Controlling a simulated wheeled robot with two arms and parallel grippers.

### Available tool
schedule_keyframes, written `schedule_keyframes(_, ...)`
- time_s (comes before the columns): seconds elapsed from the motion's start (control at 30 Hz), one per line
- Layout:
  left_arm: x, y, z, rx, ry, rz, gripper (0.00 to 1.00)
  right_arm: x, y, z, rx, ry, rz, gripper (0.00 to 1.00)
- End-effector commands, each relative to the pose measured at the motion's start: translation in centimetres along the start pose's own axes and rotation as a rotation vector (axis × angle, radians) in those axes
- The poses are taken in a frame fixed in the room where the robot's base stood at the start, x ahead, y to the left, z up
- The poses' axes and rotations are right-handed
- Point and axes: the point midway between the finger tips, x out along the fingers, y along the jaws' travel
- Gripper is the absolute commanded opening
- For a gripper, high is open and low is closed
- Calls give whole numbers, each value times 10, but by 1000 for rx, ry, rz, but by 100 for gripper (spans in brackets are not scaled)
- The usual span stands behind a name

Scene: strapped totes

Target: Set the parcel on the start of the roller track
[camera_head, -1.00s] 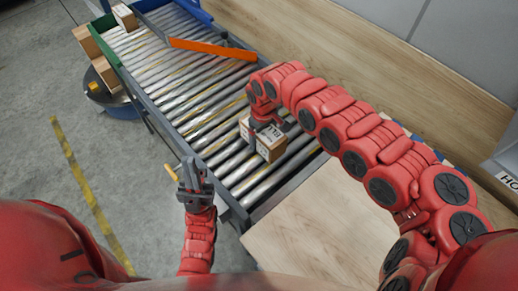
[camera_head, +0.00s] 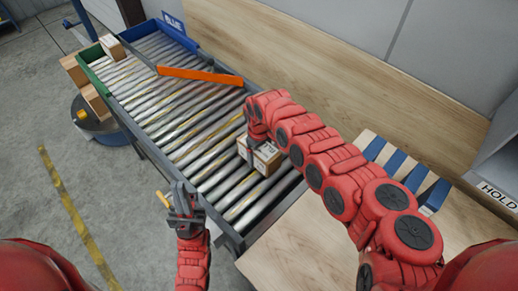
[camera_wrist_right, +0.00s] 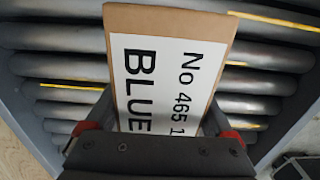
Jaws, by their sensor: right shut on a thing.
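The parcel (camera_head: 266,161) is a small brown cardboard box with a white label, at the near end of the roller track (camera_head: 203,172). In the right wrist view the parcel (camera_wrist_right: 168,65) shows a label reading "No 465 1" and "BLUE". My right gripper (camera_head: 257,138) reaches down from above and is shut on the parcel. The rollers lie right under it; I cannot tell whether it touches them. My left gripper (camera_head: 182,195) is empty beside the track's near left edge, and its jaw gap is unclear.
An orange bar (camera_head: 200,76) crosses the track farther up. Another box (camera_head: 112,46) is at the far end by a green side wall, near a blue "BLUE" sign (camera_head: 173,22). A wooden table (camera_head: 300,245) adjoins the near end. Blue-strapped items and a HOLD shelf (camera_head: 498,195) are right.

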Motion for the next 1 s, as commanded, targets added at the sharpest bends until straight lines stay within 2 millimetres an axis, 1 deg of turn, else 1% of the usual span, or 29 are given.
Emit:
schedule_keyframes(0.3, 1, 0, 0, 0, 0, 0, 0, 2, 1, -1, 0, 3, 3, 0)
schedule_keyframes(0.43, -2, 0, 0, 0, 0, 0, 0, 5, 1, -1, 0, 3, 3, 0)
schedule_keyframes(0.47, -1, 0, 0, 0, 0, 0, 0, 5, 1, -1, 0, 2, 2, 91)
schedule_keyframes(0.5, -1, 0, 0, 0, 0, 0, 0, 4, 1, -1, 0, 2, 2, 98)
schedule_keyframes(0.53, -1, 0, 0, 0, 0, 0, 0, 4, 0, -1, 0, 2, 2, 100)
schedule_keyframes(0.73, 0, 0, 0, 0, 0, 0, 0, 4, 0, 0, 0, 1, 1, 100)
schedule_keyframes(0.8, 3, 0, 0, 0, 0, 0, 0, 1, 0, 0, 0, 1, 1, 100)
schedule_keyframes(0.83, 1, 0, 0, 0, 0, 0, 0, 1, 1, 0, 0, 2, 1, 100)
schedule_keyframes(0.93, -2, 0, 0, 0, 0, 0, 0, -8, 2, -1, 2, 3, 0, 100)
schedule_keyframes(1.0, -3, 0, 0, 0, 0, 0, 0, -19, 2, 0, 1, 2, 0, 100)
